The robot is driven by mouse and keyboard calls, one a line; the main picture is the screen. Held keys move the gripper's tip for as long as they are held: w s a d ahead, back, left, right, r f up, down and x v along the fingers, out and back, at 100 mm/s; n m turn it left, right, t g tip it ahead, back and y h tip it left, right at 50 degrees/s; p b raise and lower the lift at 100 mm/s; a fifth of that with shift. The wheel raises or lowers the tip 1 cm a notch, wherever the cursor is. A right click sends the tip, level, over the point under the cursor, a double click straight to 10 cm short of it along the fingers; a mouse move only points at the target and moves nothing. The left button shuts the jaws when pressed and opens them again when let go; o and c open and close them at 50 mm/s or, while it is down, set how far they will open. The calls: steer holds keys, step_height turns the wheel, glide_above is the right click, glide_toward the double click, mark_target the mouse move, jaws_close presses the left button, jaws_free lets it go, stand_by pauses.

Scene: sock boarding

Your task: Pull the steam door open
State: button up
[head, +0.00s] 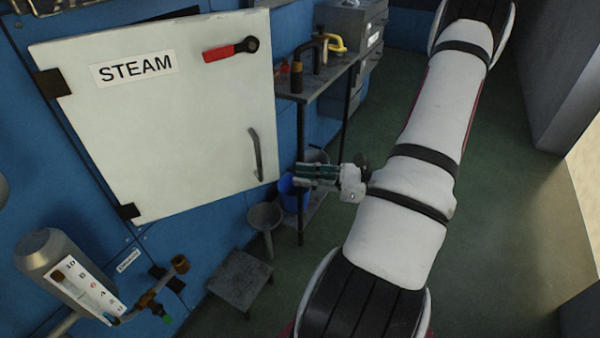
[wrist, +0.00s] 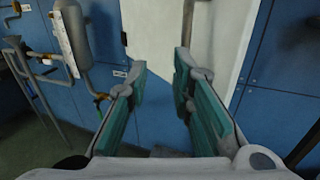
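The white steam door (head: 160,130) is on the blue wall at the left of the head view, with a "STEAM" label and hinges on its left side. It also shows in the wrist view (wrist: 150,20). I cannot tell whether it stands slightly ajar. A red lever with a dark pivot (head: 230,50) is near its upper right. A grey vertical handle (head: 257,155) is near its right edge. A grey bar, apparently this handle (wrist: 187,20), shows beyond the right finger in the wrist view. My gripper (head: 303,172) is right of the handle, apart from it, open and empty.
A metal shelf (head: 325,75) with tools stands right of the door, with a blue bucket (head: 293,193) below. A small stool (head: 240,279) and a funnel-like stand (head: 265,217) are under the door. A cylinder (head: 50,258) hangs lower left. Green floor is free at the right.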

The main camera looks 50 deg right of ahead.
steer(key=shift+s+d, duration=0.15)
steer(key=shift+s, duration=0.8)
steer(key=shift+c, duration=0.5)
steer(key=shift+w+d, duration=0.1)
jaws_close()
steer(key=w+d+r+n+g+y, duration=0.2)
steer(key=w+d+r+n, duration=0.3)
steer(key=w+d+n, duration=0.5)
steer(key=w+d+r+n+g+y, duration=0.1)
steer(key=w+d+r+n+y, duration=0.1)
steer(key=w+d+r+n, duration=0.65)
steer(key=a+f+n+b, duration=0.1)
steer(key=a+f+n, duration=0.1)
steer(key=a, duration=0.8)
steer(key=shift+w+f+n, duration=0.35)
steer(key=shift+f+n, duration=0.05)
steer(key=shift+n, duration=0.05)
